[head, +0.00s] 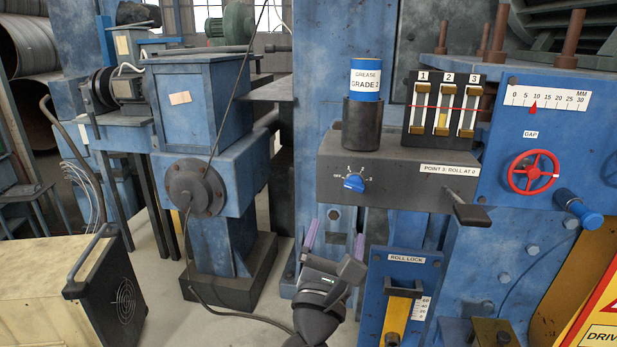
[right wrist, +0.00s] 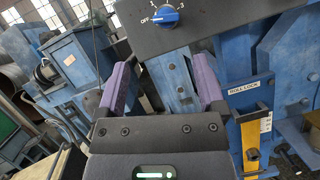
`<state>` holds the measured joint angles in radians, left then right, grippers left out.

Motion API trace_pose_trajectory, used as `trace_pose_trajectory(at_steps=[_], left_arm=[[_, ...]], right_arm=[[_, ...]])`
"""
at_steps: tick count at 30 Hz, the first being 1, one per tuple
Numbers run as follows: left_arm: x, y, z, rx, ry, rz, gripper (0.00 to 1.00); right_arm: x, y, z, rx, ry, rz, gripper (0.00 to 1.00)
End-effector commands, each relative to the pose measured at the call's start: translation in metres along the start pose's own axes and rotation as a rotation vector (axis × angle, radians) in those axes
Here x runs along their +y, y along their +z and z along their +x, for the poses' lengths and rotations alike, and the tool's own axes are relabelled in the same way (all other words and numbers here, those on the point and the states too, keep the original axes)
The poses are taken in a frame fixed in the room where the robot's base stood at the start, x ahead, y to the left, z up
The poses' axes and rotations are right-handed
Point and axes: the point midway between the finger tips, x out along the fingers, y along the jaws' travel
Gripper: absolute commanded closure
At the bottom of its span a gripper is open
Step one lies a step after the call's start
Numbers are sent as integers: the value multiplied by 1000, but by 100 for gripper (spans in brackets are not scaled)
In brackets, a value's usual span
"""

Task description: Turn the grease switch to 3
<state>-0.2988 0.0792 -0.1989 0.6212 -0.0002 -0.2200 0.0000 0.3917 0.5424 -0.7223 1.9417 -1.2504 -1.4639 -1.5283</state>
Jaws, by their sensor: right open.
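The grease switch is a blue round knob (head: 354,182) on the front of a dark grey box (head: 400,183). It shows at the top of the right wrist view (right wrist: 166,16). A dial marked OFF and numbers surrounds it; its white mark seems to point left, toward OFF. My right gripper (head: 335,238) is below the knob, apart from it. Its two purple fingers stand open and empty, also in the right wrist view (right wrist: 163,80), with the knob beyond and above them. My left gripper is not in view.
A grease can (head: 366,80) in a dark holder and gauges (head: 444,105) numbered 1 to 3 stand on the box. A dark lever (head: 470,212) juts out at its right. The roll lock panel (head: 402,285) is right of my gripper. A red handwheel (head: 533,172) is farther right.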

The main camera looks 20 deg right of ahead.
Motion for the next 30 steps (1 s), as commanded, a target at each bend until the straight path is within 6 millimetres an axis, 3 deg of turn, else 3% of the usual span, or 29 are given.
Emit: trace_pose_trajectory(at_steps=[13, 17, 24, 30], left_arm=[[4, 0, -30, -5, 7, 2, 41], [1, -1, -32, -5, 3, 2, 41], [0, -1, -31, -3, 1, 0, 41], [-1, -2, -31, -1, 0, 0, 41]], right_arm=[[0, 4, 88, -5, -2, -3, 12], [0, 2, 98, -4, -2, -2, 12], [0, 0, 99, -2, -1, -1, 12], [0, 0, 98, -2, -1, -1, 54]])
